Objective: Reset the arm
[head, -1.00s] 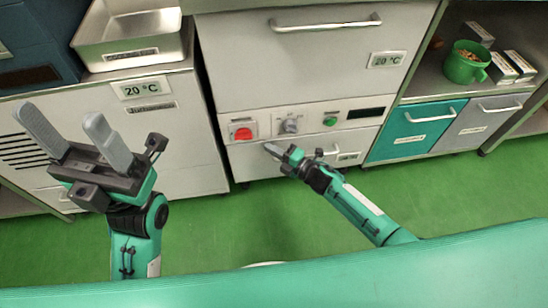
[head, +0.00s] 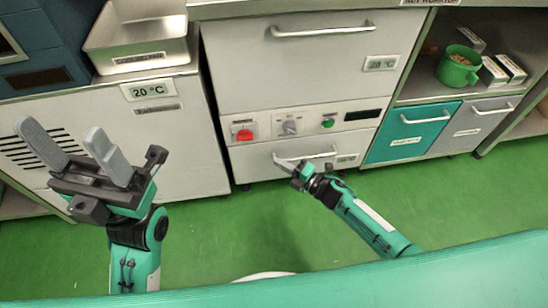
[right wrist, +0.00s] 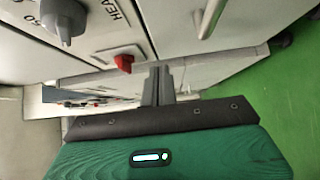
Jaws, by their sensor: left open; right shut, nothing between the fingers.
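My left gripper (head: 72,145) is raised at the left, in front of the grey cabinet with the 20 °C label. Its two grey fingers are spread apart and nothing is between them. My right gripper (head: 285,163) is low in the middle, in front of the lower drawer of the grey machine. In the right wrist view its fingers (right wrist: 158,84) are together with nothing held. In the head view the fingertips overlap the drawer front; I cannot tell whether they touch it.
The machine front carries a red switch (head: 243,133), a grey knob (head: 290,127) and a green button (head: 328,123). A metal tray (head: 140,58) sits on the left cabinet. A green mug (head: 459,70) and white boxes (head: 511,68) stand on the right shelf. Green floor (head: 270,225) is clear.

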